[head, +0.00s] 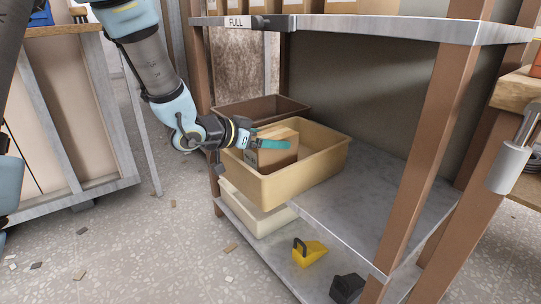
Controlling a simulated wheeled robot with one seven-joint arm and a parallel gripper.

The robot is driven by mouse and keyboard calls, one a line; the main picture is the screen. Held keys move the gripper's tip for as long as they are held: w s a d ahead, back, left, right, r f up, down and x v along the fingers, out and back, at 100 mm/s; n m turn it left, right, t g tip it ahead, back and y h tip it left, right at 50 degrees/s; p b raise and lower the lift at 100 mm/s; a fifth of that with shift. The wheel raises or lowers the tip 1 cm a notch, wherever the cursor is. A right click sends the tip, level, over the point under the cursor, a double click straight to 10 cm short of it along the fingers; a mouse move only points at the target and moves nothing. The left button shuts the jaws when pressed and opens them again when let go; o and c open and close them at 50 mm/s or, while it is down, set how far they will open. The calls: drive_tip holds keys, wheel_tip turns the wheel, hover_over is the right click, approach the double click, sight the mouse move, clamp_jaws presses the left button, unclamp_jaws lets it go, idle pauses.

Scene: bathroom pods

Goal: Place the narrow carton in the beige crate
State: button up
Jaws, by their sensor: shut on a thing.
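The narrow carton (279,150) is a small brown box with a lighter top. My gripper (268,143) is shut on it, with a teal finger across its near face. The carton is over the left part of the beige crate (318,173), and its lower part appears below the crate's rim level. I cannot tell whether it touches the crate floor. The crate stands on the middle shelf, and its visible right part is empty.
A brown crate (245,110) stands behind the beige one. A cream bin (255,213) is below. A shelf marked FULL (330,28) hangs above. The grey shelf (375,200) at right is clear. A yellow object (310,254) and a black one (347,288) lie on the bottom shelf.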

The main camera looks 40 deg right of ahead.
drive_tip(key=shift+f+b, duration=0.5)
drive_tip(key=shift+f, duration=0.9)
drive_tip(key=shift+f, duration=0.2)
drive_tip(key=o, duration=1.6)
drive_tip(key=shift+r, duration=0.25)
drive_tip(key=p+v, duration=0.3)
drive_tip(key=v, duration=0.9)
drive_tip(key=shift+p, duration=0.35)
